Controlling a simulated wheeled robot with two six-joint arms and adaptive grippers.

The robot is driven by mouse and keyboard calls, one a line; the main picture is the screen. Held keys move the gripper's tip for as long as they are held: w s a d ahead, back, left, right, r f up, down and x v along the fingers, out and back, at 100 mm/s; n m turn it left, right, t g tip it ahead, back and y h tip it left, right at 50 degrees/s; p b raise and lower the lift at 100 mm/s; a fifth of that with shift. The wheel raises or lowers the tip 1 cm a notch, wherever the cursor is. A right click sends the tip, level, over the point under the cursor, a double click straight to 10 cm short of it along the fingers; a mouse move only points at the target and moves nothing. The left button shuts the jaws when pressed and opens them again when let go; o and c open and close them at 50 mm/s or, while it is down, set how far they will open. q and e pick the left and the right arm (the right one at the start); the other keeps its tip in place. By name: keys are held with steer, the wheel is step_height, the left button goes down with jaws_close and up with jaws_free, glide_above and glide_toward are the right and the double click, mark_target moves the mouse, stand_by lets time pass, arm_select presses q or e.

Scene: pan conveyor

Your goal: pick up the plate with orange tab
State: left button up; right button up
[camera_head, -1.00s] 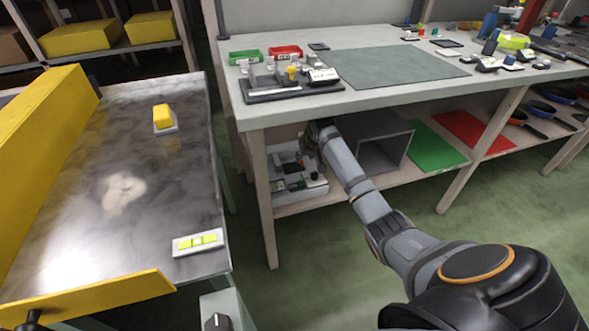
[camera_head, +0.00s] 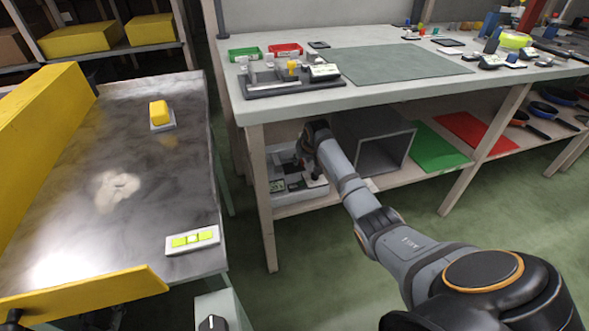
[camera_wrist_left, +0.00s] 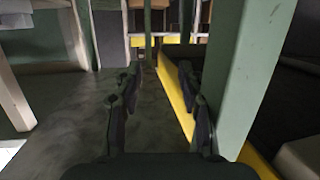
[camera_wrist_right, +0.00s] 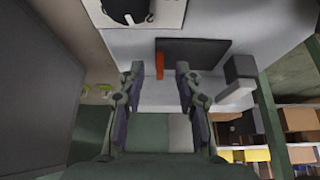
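A dark flat plate (camera_wrist_right: 205,52) with an upright orange tab (camera_wrist_right: 160,65) shows in the right wrist view, on a pale surface. My right gripper (camera_wrist_right: 160,78) is open, with the tab in line with the gap between its fingertips. I cannot tell whether the tab is between the fingers or beyond them. The plate is not clear there. My left gripper (camera_wrist_left: 160,82) is open and empty above the floor.
The workbench (camera_head: 410,92) is close above my right arm. A grey square duct (camera_head: 385,152) stands right of the tray, with green (camera_head: 435,147) and red (camera_head: 472,132) sheets beyond. A metal-topped table (camera_head: 120,235) carrying a yellow block (camera_head: 158,111) stands at the left.

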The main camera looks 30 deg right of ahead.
steer(key=shift+w+f, duration=0.15)
steer(key=shift+f, duration=0.05)
arm_select(q)
steer(key=r, duration=0.1)
steer(key=r+t, duration=0.1)
steer(key=shift+w+r, duration=0.3)
steer(key=shift+w, duration=0.05)
arm_select(e)
jaws_close()
